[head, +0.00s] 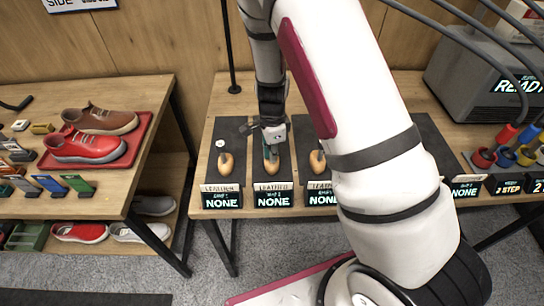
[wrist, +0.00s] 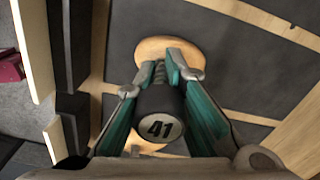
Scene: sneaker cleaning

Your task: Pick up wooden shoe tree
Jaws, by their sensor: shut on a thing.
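Several wooden shoe trees stand on dark mats on the table. My gripper (head: 270,158) is over the middle one of the three that show, a tan wooden shoe tree (head: 271,166). In the wrist view the green and grey fingers (wrist: 168,78) are closed around the shoe tree's spring and dark knob marked 41 (wrist: 161,128). Its tan wooden toe (wrist: 160,46) shows beyond the fingertips. I cannot tell whether it is clear of the mat. Another shoe tree (head: 225,164) stands to the left, and one (head: 317,161) to the right.
Signs reading NONE (head: 273,199) stand along the table's front edge. A red tray (head: 131,146) with shoes is on the left table. A grey machine (head: 485,75) and coloured holders (head: 484,157) are at the right. A gap separates the tables.

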